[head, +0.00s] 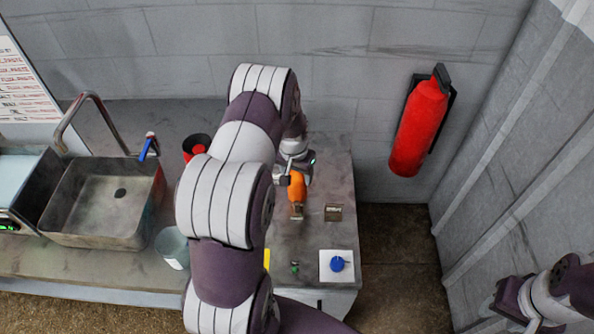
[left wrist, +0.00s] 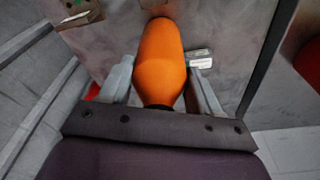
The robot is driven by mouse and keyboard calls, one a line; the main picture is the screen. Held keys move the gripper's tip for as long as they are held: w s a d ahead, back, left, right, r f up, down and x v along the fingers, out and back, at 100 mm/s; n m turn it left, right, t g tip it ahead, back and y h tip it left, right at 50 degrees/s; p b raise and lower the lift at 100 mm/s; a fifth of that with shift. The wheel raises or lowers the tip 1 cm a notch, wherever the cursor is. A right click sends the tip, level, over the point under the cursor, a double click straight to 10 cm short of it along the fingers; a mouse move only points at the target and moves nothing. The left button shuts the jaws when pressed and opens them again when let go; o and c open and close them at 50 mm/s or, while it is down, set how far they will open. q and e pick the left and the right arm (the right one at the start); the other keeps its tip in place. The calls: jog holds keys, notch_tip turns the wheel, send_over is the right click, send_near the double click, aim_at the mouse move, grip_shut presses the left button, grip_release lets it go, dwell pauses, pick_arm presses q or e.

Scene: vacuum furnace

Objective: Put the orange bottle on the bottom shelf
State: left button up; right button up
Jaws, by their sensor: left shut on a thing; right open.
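The orange bottle (head: 297,188) is at the right part of the grey counter, in front of my left gripper. My left gripper (head: 293,178) is shut on it. In the left wrist view the orange bottle (left wrist: 160,62) lies between the two grey fingers of my left gripper (left wrist: 160,85). I cannot tell whether the bottle touches the counter. Part of my right arm shows at the lower right, with the right gripper (head: 505,300) by the wall, empty. No bottom shelf can be made out in either view.
On the counter (head: 310,235) are a small brown block (head: 333,212), a blue knob-like item on a white square (head: 337,264), a small green item (head: 295,266), a grey cup (head: 172,247) and a red container (head: 196,146). A sink (head: 100,205) is at left. A red extinguisher (head: 419,125) hangs on the wall.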

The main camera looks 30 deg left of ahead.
pick_arm(q)
jog(key=o, duration=1.4)
jog(key=shift+s+d, duration=0.1)
jog(key=shift+s, duration=0.05)
